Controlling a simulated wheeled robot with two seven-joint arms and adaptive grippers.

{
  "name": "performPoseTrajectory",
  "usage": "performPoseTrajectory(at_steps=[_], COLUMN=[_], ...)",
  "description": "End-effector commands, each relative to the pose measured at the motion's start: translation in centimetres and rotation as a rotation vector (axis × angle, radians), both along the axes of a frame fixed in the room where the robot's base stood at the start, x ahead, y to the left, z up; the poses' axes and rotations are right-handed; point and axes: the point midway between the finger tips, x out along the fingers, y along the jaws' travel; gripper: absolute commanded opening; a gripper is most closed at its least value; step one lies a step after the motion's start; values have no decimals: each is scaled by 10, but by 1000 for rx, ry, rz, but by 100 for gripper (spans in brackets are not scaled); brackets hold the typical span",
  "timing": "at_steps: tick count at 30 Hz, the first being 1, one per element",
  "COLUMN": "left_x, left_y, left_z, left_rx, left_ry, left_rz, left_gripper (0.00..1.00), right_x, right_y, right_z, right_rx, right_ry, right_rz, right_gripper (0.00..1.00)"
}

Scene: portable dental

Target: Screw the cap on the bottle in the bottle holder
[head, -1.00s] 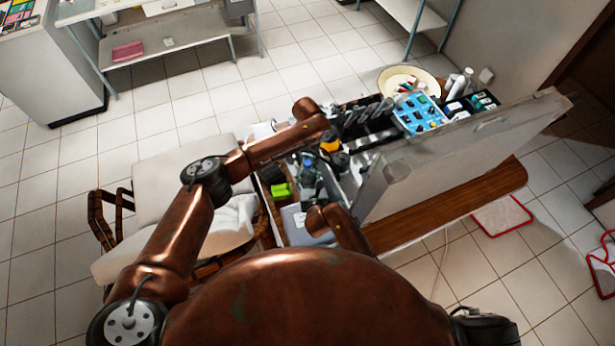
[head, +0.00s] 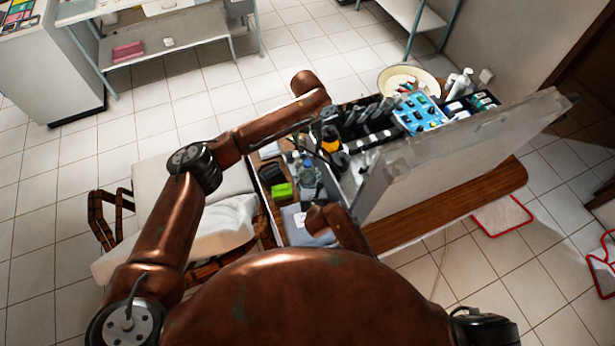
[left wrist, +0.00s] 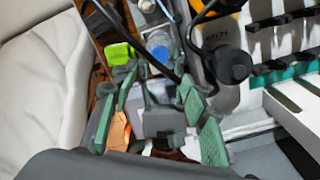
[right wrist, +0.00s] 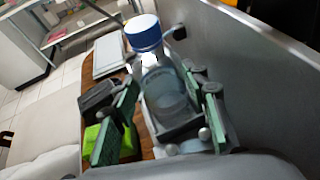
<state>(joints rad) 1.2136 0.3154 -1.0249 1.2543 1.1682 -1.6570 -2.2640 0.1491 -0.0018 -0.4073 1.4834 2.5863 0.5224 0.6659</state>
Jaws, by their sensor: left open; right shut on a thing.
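The clear bottle (right wrist: 168,95) with a blue cap (right wrist: 143,33) stands between the fingers of my right gripper (right wrist: 160,85), which is shut on it. The cap sits on the bottle's top; how tight it is, I cannot tell. A dark holder (right wrist: 182,132) surrounds the bottle's lower part. The bottle (head: 309,180) also shows in the head view, in front of my right wrist. My left gripper (left wrist: 157,92) is open and empty. In the left wrist view the bottle's top (left wrist: 160,47) lies beyond its fingers, apart from them.
A bright green box (head: 281,191) lies left of the bottle. A dark-topped bottle (left wrist: 232,66) and a black cable are close to my left gripper. A tall grey panel (right wrist: 260,70) stands right of my right gripper. A blue tray (head: 419,115) lies farther back.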

Motion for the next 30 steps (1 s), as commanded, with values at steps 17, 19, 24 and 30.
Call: performPoseTrajectory(at_steps=[17,19,24,30], left_x=[0,0,0,-1], left_y=[0,0,0,0], left_z=[21,21,21,21], left_rx=[0,0,0,0], left_ry=[2,2,2,2], left_rz=[0,0,0,0], left_gripper=[41,41,41,41], right_x=[-2,-1,-1,0], right_y=[-2,-2,-1,0], right_z=[-4,-4,-2,-1], right_rx=[-3,-3,-2,-1], right_ry=[8,6,3,2], right_rz=[-2,-2,-1,-1], right_gripper=[44,49,61,62])
